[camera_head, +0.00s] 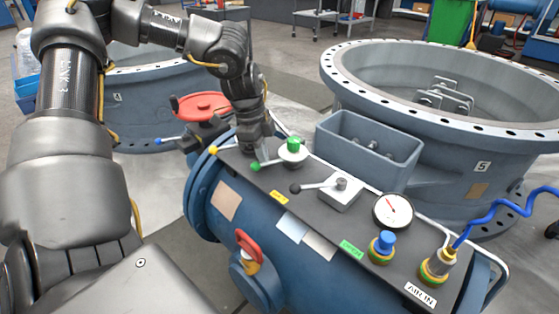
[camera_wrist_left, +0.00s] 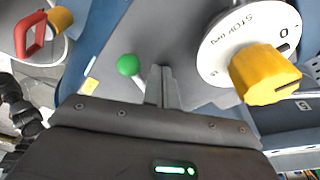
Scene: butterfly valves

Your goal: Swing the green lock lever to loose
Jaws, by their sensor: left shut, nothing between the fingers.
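The green lock lever (camera_head: 255,166) sits on the dark top panel of the blue valve body, its ball end pointing left. Its rod runs right toward a white round base with a green knob (camera_head: 293,146). In the left wrist view the green ball (camera_wrist_left: 128,65) is just left of my fingers, and they hide part of the rod. My left gripper (camera_head: 257,147) is shut and empty, pointing down close beside the lever. In the left wrist view its fingertips (camera_wrist_left: 163,80) are together; I cannot tell whether they touch the rod. My right gripper is not in view.
A yellow knob (camera_wrist_left: 265,75) on a white dial stands close right of my fingers. A grey-blue open box (camera_head: 368,150) stands behind; a red handle (camera_head: 248,243) is in front.

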